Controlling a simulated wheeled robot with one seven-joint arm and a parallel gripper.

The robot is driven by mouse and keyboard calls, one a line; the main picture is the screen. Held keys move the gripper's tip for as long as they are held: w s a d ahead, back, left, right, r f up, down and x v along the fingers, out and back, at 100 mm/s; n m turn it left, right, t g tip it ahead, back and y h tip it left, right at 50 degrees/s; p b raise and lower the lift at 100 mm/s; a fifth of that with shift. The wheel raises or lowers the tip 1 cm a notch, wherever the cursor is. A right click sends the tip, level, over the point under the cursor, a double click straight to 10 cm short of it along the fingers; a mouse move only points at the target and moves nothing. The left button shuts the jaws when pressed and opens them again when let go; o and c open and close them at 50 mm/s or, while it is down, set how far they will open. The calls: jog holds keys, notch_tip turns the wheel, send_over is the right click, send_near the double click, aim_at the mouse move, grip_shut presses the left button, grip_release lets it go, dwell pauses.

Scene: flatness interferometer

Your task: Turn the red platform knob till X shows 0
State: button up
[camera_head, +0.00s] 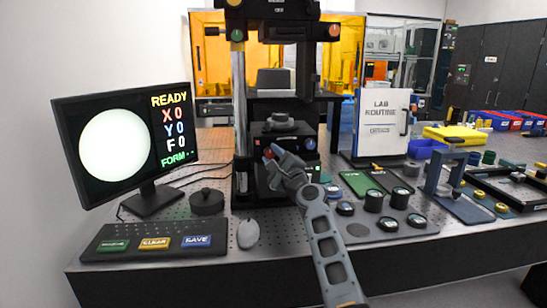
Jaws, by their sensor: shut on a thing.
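The monitor (122,143) at the left shows a white disc and the text READY, X 0, Y 0, F 0 and FORM. The black interferometer stand (283,108) is at the centre, with a platform (279,125) on it. The red platform knob (268,153) is on the left of the platform's front, mostly hidden by my gripper. My gripper (270,156) reaches up from the lower right and is shut on the red knob. A blue knob (310,144) is just to its right, clear of the fingers.
Several dark round pieces stand on a tray (400,228) right of my arm. A LAB ROUTINE board (381,120) stands behind.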

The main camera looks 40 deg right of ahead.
jog(key=o, duration=1)
jog(key=shift+o, duration=0.2)
jog(key=v, duration=0.7)
jog(key=shift+s, duration=0.4)
jog(key=shift+a+f, duration=0.1)
jog(key=shift+a, duration=0.05)
dwell(0.6)
